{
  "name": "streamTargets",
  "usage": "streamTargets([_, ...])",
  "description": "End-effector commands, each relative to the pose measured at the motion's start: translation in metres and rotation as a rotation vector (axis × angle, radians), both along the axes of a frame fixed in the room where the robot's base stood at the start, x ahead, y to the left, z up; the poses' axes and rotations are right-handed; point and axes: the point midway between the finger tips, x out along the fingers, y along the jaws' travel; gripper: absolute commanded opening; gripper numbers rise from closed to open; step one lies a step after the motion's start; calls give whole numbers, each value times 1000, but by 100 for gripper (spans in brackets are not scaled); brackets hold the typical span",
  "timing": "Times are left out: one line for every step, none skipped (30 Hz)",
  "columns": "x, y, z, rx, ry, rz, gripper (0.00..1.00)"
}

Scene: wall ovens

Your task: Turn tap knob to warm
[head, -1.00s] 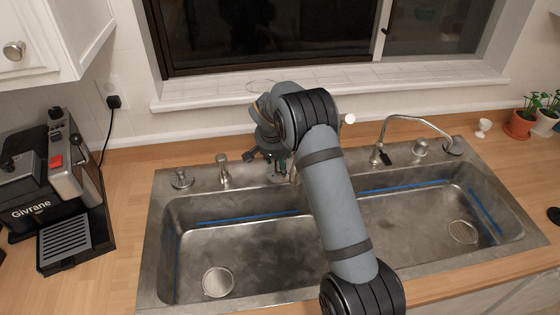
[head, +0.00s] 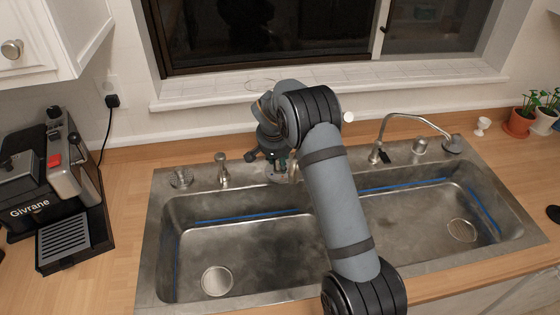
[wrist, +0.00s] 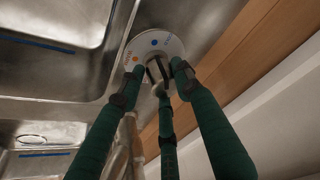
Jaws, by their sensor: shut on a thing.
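The tap knob (wrist: 145,38) shows at the top of the wrist view as a round pale plate with a blue dot and an orange dot. The three green fingers of my gripper (wrist: 158,78) reach around the small knob part at the plate and are shut on it. The fingertips hide most of that part, so I cannot tell which dot it points to. In the head view my gripper (head: 279,165) is at the back rim of the sink, between the two basins, largely hidden by my own arm.
The steel double sink (head: 150,245) lies below. A soap dispenser (head: 223,170) stands left of my gripper. A curved spout (head: 415,118) stands to the right. The window sill (head: 420,78) is close behind. A coffee machine (head: 55,185) is at the left.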

Motion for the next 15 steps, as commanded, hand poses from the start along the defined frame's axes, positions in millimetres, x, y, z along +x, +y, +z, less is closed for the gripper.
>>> streamTargets([4,5,4,6,-17,34,7])
streamTargets([4,5,4,7,-18,50,7])
streamTargets([4,5,4,6,-18,75,7])
streamTargets([4,5,4,6,-18,94,7])
streamTargets([4,5,4,6,-18,117,7])
streamTargets([4,5,4,6,-18,147,7])
streamTargets([4,4,5,6,-18,170,7])
streamTargets([4,4,5,6,-19,195,7])
streamTargets([4,4,5,6,-19,227,7])
streamTargets([4,4,5,5,-19,251,7])
streamTargets([3,4,6,6,-19,275,7])
streamTargets([4,4,6,6,-19,306,7])
streamTargets([4,4,6,6,-19,330,7])
streamTargets([4,4,6,5,-19,353,7])
streamTargets([4,4,6,6,-19,382,7])
